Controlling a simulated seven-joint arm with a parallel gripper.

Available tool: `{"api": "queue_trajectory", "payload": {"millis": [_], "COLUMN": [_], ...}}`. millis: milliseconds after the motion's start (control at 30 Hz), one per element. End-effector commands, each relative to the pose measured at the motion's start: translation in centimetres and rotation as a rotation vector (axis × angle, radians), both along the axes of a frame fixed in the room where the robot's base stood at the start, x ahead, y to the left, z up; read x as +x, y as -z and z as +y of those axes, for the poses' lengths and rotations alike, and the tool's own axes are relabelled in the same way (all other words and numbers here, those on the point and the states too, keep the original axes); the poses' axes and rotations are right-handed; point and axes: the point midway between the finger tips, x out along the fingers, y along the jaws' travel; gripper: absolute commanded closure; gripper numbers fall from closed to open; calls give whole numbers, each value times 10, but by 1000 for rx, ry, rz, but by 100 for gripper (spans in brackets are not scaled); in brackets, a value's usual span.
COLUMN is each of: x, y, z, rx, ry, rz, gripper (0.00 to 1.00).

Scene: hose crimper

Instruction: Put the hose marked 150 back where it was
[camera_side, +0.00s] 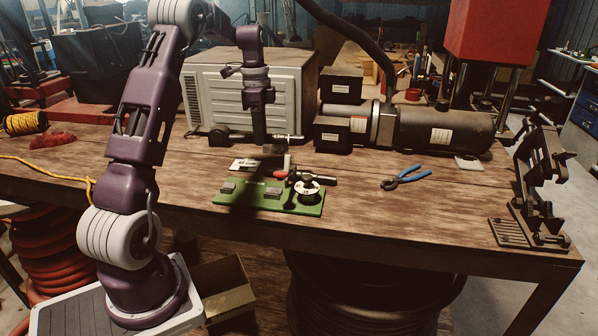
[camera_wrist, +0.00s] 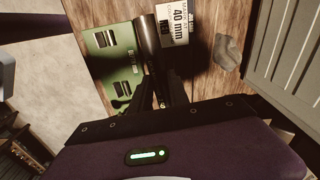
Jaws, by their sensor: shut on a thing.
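My gripper (camera_side: 273,150) is low over the workbench, above the back edge of a green board (camera_side: 250,196). In the wrist view its dark fingers (camera_wrist: 152,95) are shut on a dark hose (camera_wrist: 148,42), which points away from the gripper between the board (camera_wrist: 118,60) and a white card reading 40 mm (camera_wrist: 180,22). The number on the hose cannot be read. Whether it touches the board cannot be told. The board carries grey blocks (camera_side: 273,191) and a round white-faced part (camera_side: 307,187).
Blue-handled pliers (camera_side: 406,178) lie right of the board. A white slatted unit (camera_side: 220,88) and a dark motor (camera_side: 440,128) stand behind. A black metal stand (camera_side: 538,185) is at the right edge. The front right of the wooden bench (camera_side: 420,215) is clear.

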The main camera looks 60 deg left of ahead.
Motion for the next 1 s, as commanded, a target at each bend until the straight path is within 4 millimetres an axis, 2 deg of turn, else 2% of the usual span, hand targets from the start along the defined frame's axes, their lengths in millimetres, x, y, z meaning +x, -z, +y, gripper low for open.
{"api": "queue_trajectory", "payload": {"millis": [33, 100, 200, 300, 367, 433, 600, 800, 900, 1000], "x": [23, 50, 80, 98, 104, 107, 107, 107, 107, 107], "y": [0, -1, -2, -2, -1, 7, 47, 83, 96, 98], "z": [4, 4, -3, -13, -16, -19, -20, -19, -19, -18], "rx": [6, 10, 22, 30, 34, 33, 33, 33, 36, 37], "ry": [11, 27, 64, 96, 107, 114, 114, 114, 115, 115], "rz": [0, 2, 5, 9, 10, 13, 13, 12, 10, 9], "gripper": [100, 100, 100, 100, 100, 100, 100, 100, 100, 100]}}
